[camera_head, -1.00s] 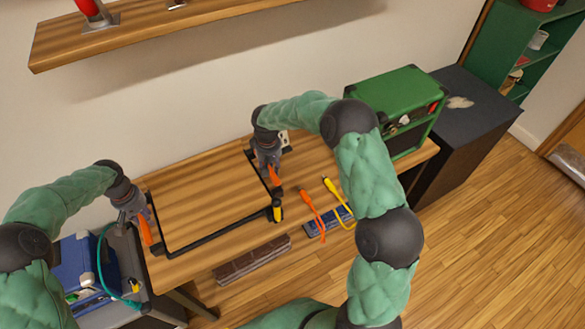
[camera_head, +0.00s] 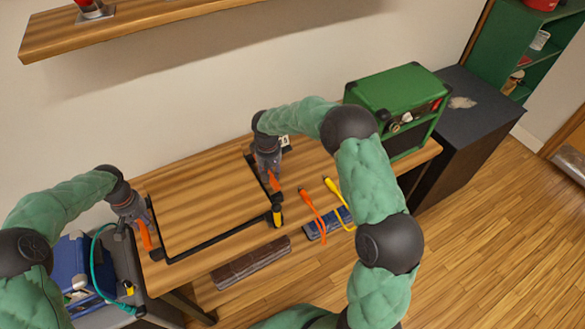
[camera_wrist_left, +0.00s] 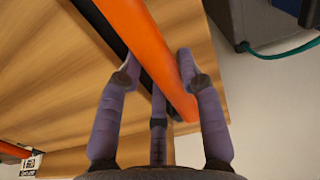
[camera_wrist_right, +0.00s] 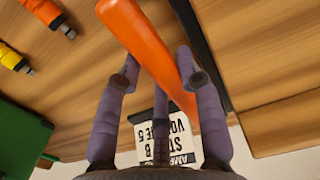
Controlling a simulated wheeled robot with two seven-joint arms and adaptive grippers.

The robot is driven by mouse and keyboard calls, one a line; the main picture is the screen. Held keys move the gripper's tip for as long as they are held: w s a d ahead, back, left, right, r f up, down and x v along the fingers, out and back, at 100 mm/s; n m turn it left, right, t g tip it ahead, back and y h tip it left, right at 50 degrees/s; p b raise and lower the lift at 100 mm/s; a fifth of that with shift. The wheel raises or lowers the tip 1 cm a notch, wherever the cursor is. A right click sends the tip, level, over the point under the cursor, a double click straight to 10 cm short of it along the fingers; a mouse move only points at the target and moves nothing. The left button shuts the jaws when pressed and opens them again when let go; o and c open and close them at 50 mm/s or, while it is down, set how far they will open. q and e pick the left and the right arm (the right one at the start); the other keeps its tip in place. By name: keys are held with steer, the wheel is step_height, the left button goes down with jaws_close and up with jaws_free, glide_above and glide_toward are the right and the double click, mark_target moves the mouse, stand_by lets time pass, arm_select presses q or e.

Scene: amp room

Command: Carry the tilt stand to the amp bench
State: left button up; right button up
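The tilt stand, a black bar frame (camera_head: 220,237) with an orange grip at each side, is over the wooden bench top (camera_head: 318,172); I cannot tell whether it touches it. My left gripper (camera_head: 146,228) is at the left orange grip (camera_wrist_left: 150,45). Its fingers stand on both sides of the grip, with a small gap showing. My right gripper (camera_head: 272,176) is at the right orange grip (camera_wrist_right: 145,40) in the same way, fingers astride it with narrow gaps. The wood inside the frame may be a board or the bench top.
A green amp (camera_head: 395,100) stands at the bench's right end, beside a dark cabinet (camera_head: 470,110). Orange (camera_head: 312,213) and yellow (camera_head: 338,200) cables lie at the right. A blue case (camera_head: 78,268) is left of the bench. A wall shelf (camera_head: 140,22) hangs above.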

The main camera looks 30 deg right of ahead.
arm_select(q)
steer(key=shift+o, duration=1.2)
steer(key=shift+r, duration=0.1)
arm_select(e)
steer(key=shift+o, duration=1.3)
steer(key=shift+r, duration=0.1)
steer(key=shift+r, duration=0.55)
arm_select(q)
step_height(320, 180, up, 12)
arm_select(e)
step_height(320, 180, up, 11)
